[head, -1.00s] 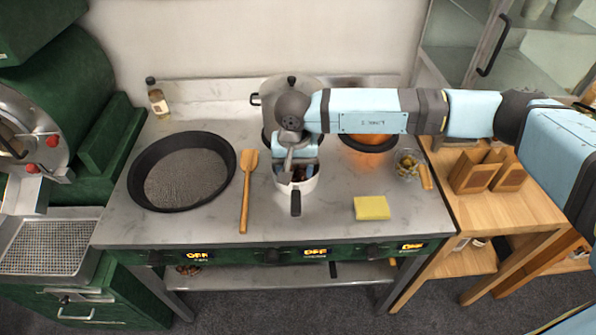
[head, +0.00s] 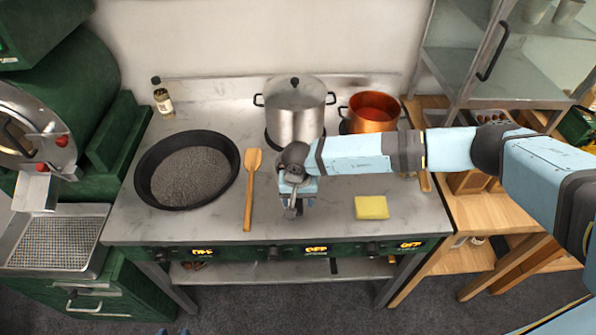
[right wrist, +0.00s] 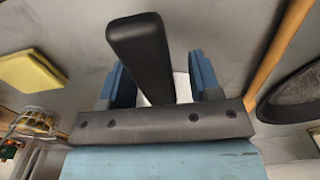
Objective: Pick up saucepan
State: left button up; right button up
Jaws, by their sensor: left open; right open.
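The saucepan shows in the right wrist view as a thick black handle (right wrist: 139,45) and a small piece of its pale body. In the head view my right arm and gripper hide nearly all of it. My right gripper (head: 292,211) is open over the handle at the middle front of the counter. In the right wrist view the handle lies between its two blue fingers, with gaps on both sides. Only small blue tips of my left gripper (head: 173,332) show at the bottom edge of the head view, away from the saucepan.
A wooden spatula (head: 249,190) and a black frying pan (head: 143,186) lie to the left. A yellow sponge (head: 371,207) lies to the right. A steel stockpot (head: 296,112) and a copper pot (head: 373,112) stand behind. A glass bowl area is partly covered by my arm.

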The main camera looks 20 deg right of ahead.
jog(key=c, duration=0.9)
jog(key=shift+w, duration=0.1)
grip_shut()
jog(key=shift+r, duration=0.1)
